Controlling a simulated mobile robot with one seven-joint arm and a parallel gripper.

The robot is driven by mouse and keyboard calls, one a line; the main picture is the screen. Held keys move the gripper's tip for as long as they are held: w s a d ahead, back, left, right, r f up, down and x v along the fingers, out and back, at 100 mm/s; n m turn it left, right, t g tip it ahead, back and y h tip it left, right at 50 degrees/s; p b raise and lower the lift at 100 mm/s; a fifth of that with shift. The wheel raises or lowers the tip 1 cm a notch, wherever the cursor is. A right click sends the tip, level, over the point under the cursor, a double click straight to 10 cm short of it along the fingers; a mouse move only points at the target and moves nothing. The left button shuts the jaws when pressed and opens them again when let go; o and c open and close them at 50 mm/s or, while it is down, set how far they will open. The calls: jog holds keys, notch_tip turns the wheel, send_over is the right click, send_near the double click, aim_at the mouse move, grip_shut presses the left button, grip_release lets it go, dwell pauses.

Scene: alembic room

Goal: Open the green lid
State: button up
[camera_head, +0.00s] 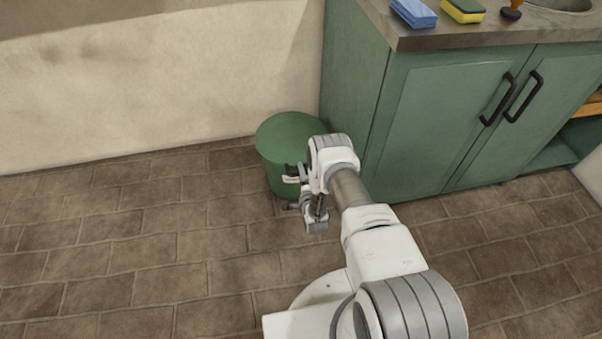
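A green bin with a round green lid (287,134) stands on the floor against the wall, beside the green cabinet. The lid lies flat and closed on top of the bin body (276,177). My gripper (291,190) is at the front of the bin, below the lid's rim. My arm and wrist hide the right part of the bin. The fingers are small and partly hidden, so I cannot tell whether they touch the bin or how far apart they are.
The green cabinet (430,120) with black handles (510,98) stands close to the bin's right. Its countertop (480,38) holds a blue cloth stack (413,13) and a yellow-green sponge (463,10). The tiled floor (120,240) to the left is clear.

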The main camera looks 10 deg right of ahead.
jog(key=c, duration=0.7)
grip_shut()
jog(key=shift+w+r, duration=0.1)
dwell(0.5)
